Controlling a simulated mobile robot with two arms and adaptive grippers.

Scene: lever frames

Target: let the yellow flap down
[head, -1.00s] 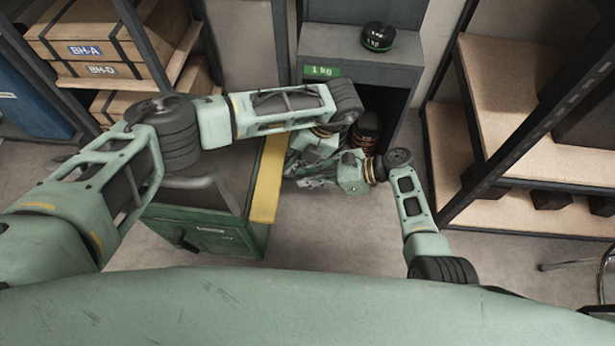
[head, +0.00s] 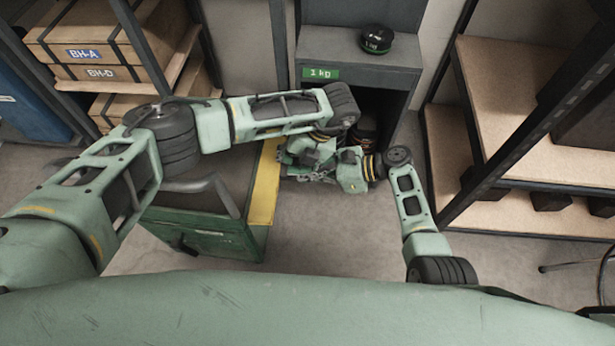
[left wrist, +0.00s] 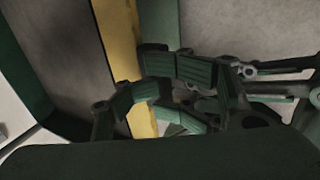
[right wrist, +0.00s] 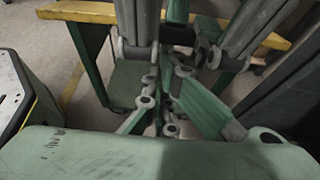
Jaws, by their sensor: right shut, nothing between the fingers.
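The yellow flap (head: 265,188) shows in the head view as a yellow strip along the right edge of the green bench (head: 205,240). It crosses the top of the right wrist view (right wrist: 85,12) and runs down the left wrist view (left wrist: 122,45). Its tilt is hard to judge. My left gripper (left wrist: 172,85) is beside the flap's edge; its overlapping fingers do not show how far apart they are, or clear contact. My right gripper (head: 305,160) is close by, just right of the flap, shut and empty. My left forearm hides part of the flap's far end.
A grey cabinet (head: 352,50) with a green 1 kg label and a black weight (head: 377,40) on top stands behind the grippers. Shelving (head: 520,90) is on the right, and boxes (head: 100,45) are at the back left. The floor (head: 330,235) in front is clear.

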